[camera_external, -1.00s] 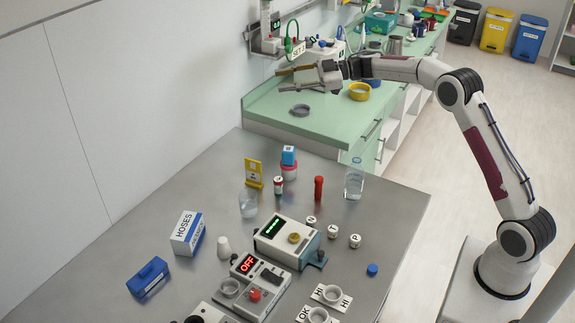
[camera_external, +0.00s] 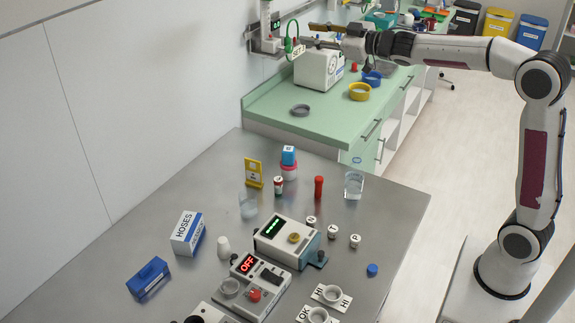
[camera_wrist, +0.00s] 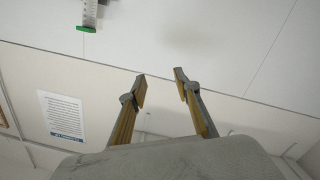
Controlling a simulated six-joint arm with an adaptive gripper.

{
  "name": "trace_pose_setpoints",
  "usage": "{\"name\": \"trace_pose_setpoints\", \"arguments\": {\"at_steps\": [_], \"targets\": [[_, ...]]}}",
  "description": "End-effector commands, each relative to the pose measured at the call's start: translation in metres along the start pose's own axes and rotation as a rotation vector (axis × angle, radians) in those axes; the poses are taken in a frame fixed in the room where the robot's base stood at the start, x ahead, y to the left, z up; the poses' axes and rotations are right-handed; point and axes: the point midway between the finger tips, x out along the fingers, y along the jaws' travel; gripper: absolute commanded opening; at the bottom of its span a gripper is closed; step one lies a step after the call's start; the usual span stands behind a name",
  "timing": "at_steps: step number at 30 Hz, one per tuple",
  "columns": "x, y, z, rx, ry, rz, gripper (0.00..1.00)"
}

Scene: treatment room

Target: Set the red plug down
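A small red piece (camera_external: 354,67) stands on the green counter, between the white box and the blue ring; it is too small for me to tell if it is the red plug. A red upright cylinder (camera_external: 318,187) stands on the steel table. My gripper (camera_external: 309,33) is raised over the far counter, near the wall-side equipment, well away from the steel table. In the wrist view my gripper (camera_wrist: 160,85) has its two fingers apart with nothing between them, facing the wall. No red plug shows in the wrist view.
The green counter (camera_external: 325,122) holds a white box (camera_external: 317,70), a yellow ring (camera_external: 360,91), a blue ring (camera_external: 372,78) and a grey ring (camera_external: 300,110). Several devices, bottles and labelled caps stand on the steel table (camera_external: 390,210). The counter's near end is mostly clear.

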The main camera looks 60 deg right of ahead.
Motion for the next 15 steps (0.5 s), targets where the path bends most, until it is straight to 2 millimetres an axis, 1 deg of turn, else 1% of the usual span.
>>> {"name": "trace_pose_setpoints", "arguments": {"at_steps": [1,5,8,15], "targets": [[-0.013,-0.001,-0.001,0.012,-0.023,0.016,0.32],[-0.043,-0.004,0.005,0.051,-0.094,0.053,0.32],[-0.068,-0.009,0.013,0.081,-0.153,0.073,0.32],[-0.132,-0.030,0.041,0.154,-0.305,0.093,0.32]]}}
